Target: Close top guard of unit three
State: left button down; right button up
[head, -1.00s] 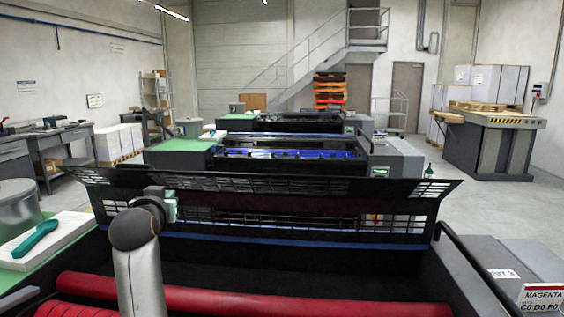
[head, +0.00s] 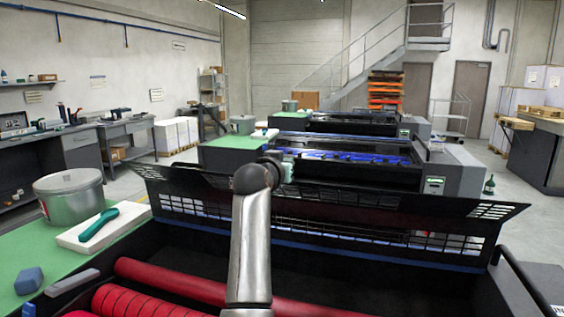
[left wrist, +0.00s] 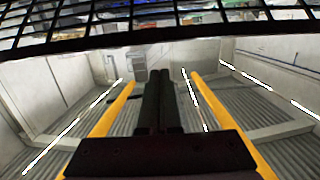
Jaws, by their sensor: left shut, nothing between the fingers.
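The top guard (head: 400,205) of the nearest unit is a long black slotted panel. It stands raised and tilted along the unit's far side, so the red rollers (head: 180,285) lie exposed in front. My left gripper (head: 287,170) is at the guard's upper edge, left of its middle, partly hidden behind my wrist. In the left wrist view its black fingers (left wrist: 160,85) are together and empty, with the guard's dark grid (left wrist: 150,38) across the top of the picture. I cannot tell whether the fingers touch the guard. My right gripper is not in view.
On the green top (head: 45,255) at left are a metal pot (head: 70,197), a white block (head: 102,228) with a teal tool (head: 97,225), and a blue block (head: 29,280). Further units (head: 340,170) stand beyond the guard. Open floor lies at right.

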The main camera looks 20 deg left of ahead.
pick_arm(q)
jog(key=shift+w, duration=0.9)
jog(key=shift+s+f+p, duration=0.5)
jog(key=shift+s+f, duration=0.95)
jog(key=shift+f, duration=0.05)
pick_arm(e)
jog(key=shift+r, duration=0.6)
pick_arm(q)
jog(key=shift+f, duration=0.15)
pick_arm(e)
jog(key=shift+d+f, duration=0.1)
